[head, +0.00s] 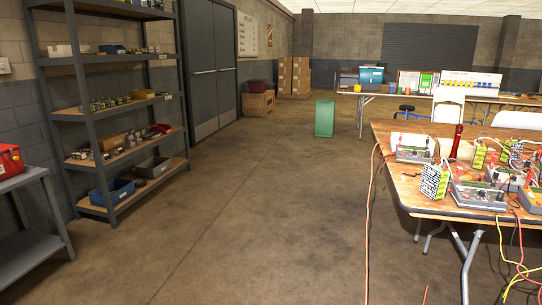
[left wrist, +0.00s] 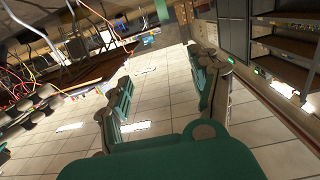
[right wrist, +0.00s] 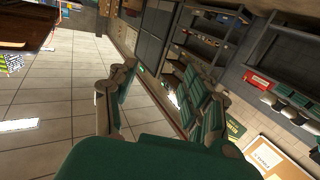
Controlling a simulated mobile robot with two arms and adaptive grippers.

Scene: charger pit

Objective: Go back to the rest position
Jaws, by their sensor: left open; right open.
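Neither gripper shows in the head view. In the left wrist view my left gripper (left wrist: 160,78) has its two green and tan fingers spread apart, with only ceiling panels seen between them. In the right wrist view my right gripper (right wrist: 158,78) also has its fingers spread apart, with nothing between them. Both wrist views are steeply tilted, and both grippers look empty and clear of any object.
A wooden-topped table (head: 393,184) with chargers, batteries and cables stands at the right; cables hang over its edge. A metal shelf rack (head: 90,131) and grey cabinet (head: 212,75) line the left wall. A green bin (head: 324,118) stands farther back. The middle floor is clear.

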